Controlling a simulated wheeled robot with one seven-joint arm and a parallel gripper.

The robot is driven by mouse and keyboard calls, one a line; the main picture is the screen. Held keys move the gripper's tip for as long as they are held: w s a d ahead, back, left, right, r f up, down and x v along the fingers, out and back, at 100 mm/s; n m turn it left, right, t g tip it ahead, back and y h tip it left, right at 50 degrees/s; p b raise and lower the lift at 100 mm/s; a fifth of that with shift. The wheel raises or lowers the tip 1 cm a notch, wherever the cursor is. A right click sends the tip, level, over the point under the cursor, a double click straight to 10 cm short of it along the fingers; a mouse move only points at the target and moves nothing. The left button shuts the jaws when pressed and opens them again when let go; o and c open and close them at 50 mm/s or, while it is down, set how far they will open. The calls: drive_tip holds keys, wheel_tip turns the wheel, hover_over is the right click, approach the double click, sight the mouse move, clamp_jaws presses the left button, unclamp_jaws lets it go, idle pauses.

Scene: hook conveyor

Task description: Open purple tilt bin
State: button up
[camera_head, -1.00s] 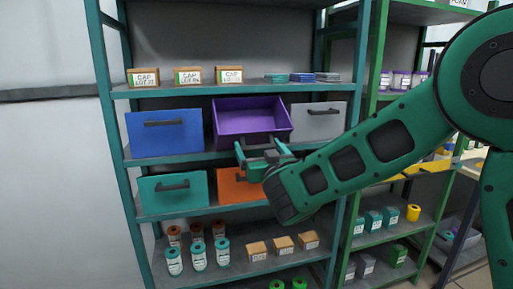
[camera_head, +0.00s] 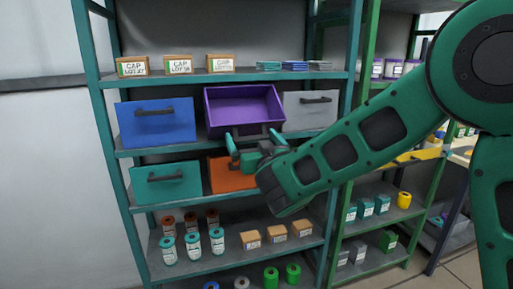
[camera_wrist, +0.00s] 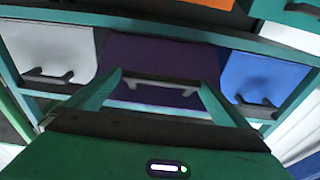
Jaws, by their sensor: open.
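The purple tilt bin (camera_head: 243,106) sits in the middle of the bin row on the teal shelf. It is tilted forward, its top open and its empty inside showing. Its front face shows dark purple in the wrist view (camera_wrist: 150,58), with a pale bar handle (camera_wrist: 160,88) across it. My gripper (camera_head: 254,140) is just below and in front of the bin's front face in the head view. Its two fingers (camera_wrist: 160,92) are open and spread on either side of the handle in the wrist view. I cannot tell whether they touch it.
A blue bin (camera_head: 157,124) is left of the purple bin and a grey bin (camera_head: 309,110) is right of it, both shut. Below are a teal bin (camera_head: 167,184) and an orange bin (camera_head: 228,176) partly behind my gripper. Boxes (camera_head: 176,65) stand on the shelf above.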

drive_tip(key=v, duration=1)
drive_tip(key=w+d+f+m+g+h, duration=0.1)
drive_tip(key=w+d+f+m+h, duration=0.3)
drive_tip(key=d, duration=0.7)
drive_tip(key=d+r+m+g+h, duration=0.15)
drive_tip(key=d+h, duration=0.35)
drive_tip(key=d, duration=0.6)
drive_tip(key=s+d+f+m+g+h, duration=0.2)
drive_tip(key=s+d+f+g, duration=0.15)
drive_tip(key=d, duration=0.55)
drive_tip(key=s+d+f+m+g+h, duration=0.2)
drive_tip(key=s+d+f+g, duration=0.15)
drive_tip(key=d, duration=0.65)
drive_tip(key=s+d+f+m+g, duration=0.1)
drive_tip(key=s+d+f+g, duration=0.15)
drive_tip(key=s, duration=0.45)
drive_tip(key=s+d+f+m+g, duration=0.1)
drive_tip(key=s+d+f+g, duration=0.1)
drive_tip(key=s+d, duration=0.35)
drive_tip(key=s+a+g+y, duration=0.2)
drive_tip(key=s+y, duration=0.1)
drive_tip(key=s, duration=0.6)
drive_tip(key=s+a+f+g+y, duration=0.1)
drive_tip(key=s+a+g+y, duration=0.1)
drive_tip(key=s, duration=0.8)
drive_tip(key=shift+a+f+n+y, duration=0.3)
drive_tip(key=shift+a+n+y, duration=0.05)
drive_tip(key=shift+y, duration=0.05)
